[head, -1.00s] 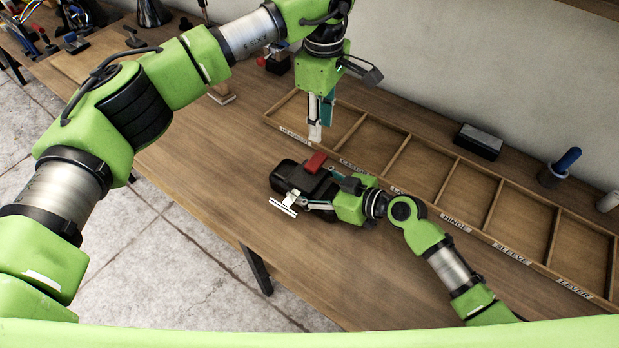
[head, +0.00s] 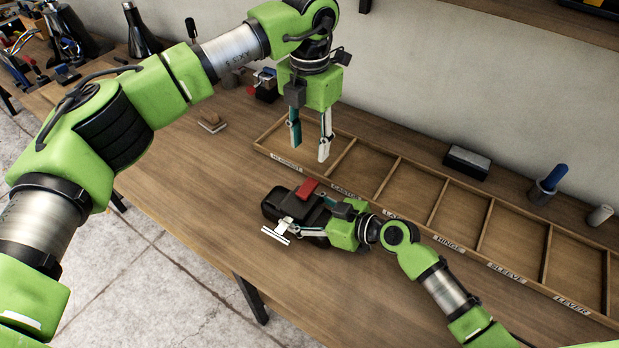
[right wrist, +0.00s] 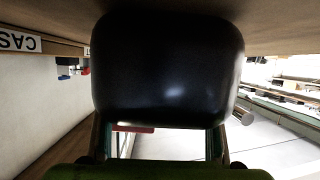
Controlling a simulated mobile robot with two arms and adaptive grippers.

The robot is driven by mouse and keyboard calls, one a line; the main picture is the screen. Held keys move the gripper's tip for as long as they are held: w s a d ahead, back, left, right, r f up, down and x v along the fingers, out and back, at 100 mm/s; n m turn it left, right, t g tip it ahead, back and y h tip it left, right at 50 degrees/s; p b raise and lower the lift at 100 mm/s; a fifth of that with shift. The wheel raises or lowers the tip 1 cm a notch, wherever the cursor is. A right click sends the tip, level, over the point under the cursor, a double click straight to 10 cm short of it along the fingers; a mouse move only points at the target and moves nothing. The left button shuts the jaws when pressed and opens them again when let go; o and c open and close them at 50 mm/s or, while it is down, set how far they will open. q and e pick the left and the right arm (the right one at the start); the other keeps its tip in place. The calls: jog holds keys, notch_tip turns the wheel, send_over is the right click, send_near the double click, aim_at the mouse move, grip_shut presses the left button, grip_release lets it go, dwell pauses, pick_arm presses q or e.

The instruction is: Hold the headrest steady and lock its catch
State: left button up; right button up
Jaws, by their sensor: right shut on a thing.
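The black padded headrest (head: 275,204) lies on the workbench. It also fills the middle of the right wrist view (right wrist: 168,70). A red catch lever (head: 308,188) sits on its upper side, and a bit of red shows under the headrest in the right wrist view (right wrist: 132,128). My right gripper (head: 298,215) is shut on the headrest from the right, a finger along either side. My left gripper (head: 310,150) hangs above and behind the headrest, over the tray's left end, fingers apart and empty, pointing down. The right gripper hides part of the headrest.
A wooden tray with labelled compartments (head: 440,232) runs along the back of the workbench (head: 185,195). A black block (head: 467,162) and a blue-handled tool in a cup (head: 550,182) stand behind it. A small wooden block (head: 212,122) lies left.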

aim_at(310, 185)
pick_arm(q)
jog(key=shift+n, duration=0.5)
notch_tip(310, 185, down, 12)
grip_shut()
